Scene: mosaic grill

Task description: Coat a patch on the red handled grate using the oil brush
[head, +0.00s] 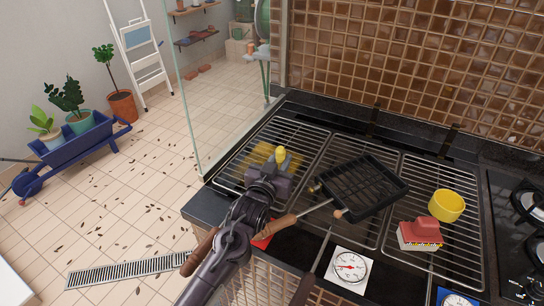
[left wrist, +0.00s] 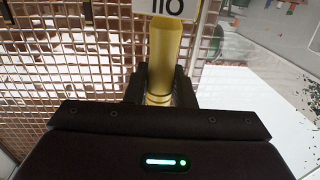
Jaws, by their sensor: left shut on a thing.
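My left gripper (head: 281,166) is over the left grate (head: 312,150), shut on the yellow oil brush (head: 280,154). In the left wrist view the brush's yellow handle (left wrist: 165,50) stands between the two dark fingers (left wrist: 160,88). The brush's bristle end is hidden, so I cannot tell whether it touches the bars. A yellow patch (head: 262,152) shows on the left grate around the gripper. A red piece (head: 264,238) at the front of this grate looks like its handle, partly hidden by my arm. My right gripper is not in view.
A black grill basket (head: 362,187) with a wooden handle lies across the middle grate. A yellow cup (head: 446,205) and a red scrub brush (head: 420,234) stand on the right grate. A white-faced gauge (head: 350,267) is on the front. A glass panel (head: 222,90) rises at the left.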

